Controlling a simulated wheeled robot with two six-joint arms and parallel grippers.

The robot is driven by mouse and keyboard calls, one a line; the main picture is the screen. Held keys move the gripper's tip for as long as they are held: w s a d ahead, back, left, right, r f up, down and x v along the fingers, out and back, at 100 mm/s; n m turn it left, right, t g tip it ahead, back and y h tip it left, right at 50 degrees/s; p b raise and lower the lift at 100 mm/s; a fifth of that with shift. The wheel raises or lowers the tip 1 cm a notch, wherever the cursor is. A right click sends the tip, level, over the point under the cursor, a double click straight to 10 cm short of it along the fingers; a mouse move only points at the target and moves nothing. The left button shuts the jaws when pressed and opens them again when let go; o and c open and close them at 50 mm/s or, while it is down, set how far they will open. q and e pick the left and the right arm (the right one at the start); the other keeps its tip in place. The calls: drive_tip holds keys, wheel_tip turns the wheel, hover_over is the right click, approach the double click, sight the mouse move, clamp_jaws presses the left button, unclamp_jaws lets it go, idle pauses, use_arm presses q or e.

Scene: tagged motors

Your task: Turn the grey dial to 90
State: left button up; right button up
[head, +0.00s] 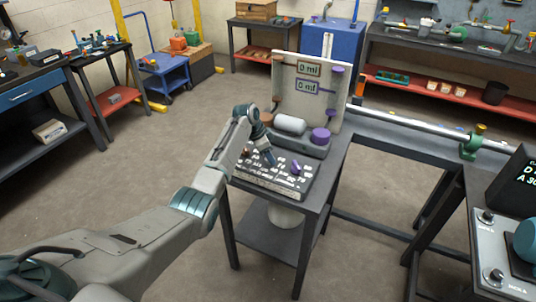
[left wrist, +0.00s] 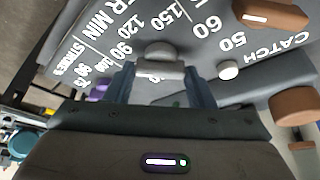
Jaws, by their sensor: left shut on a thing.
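The grey dial (left wrist: 160,55) sits on a dark control panel with white lettering, between the two fingers of my left gripper (left wrist: 160,88). The fingers are shut on it, one on each side. Printed numbers 90, 120 and 150 show around the dial in the left wrist view; I cannot tell which one it points to. In the head view the left gripper (head: 268,158) reaches down onto the panel (head: 262,184) and hides the dial. My right gripper is not in view.
A brown knob (left wrist: 270,13), a small white button (left wrist: 228,70) and a purple knob (left wrist: 97,92) are close by. Behind the panel stand a grey cylinder (head: 290,124) and an upright board (head: 326,110) with two displays reading 0 ml. Open floor lies left of the table.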

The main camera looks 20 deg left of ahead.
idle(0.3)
use_arm(q)
drive_tip(key=o, duration=1)
drive_tip(key=b+v, duration=0.2)
drive_tip(key=v, duration=0.8)
drive_tip(key=shift+a+r+b, duration=0.2)
drive_tip(key=shift+r+b, duration=0.15)
drive_tip(key=shift+b, duration=0.05)
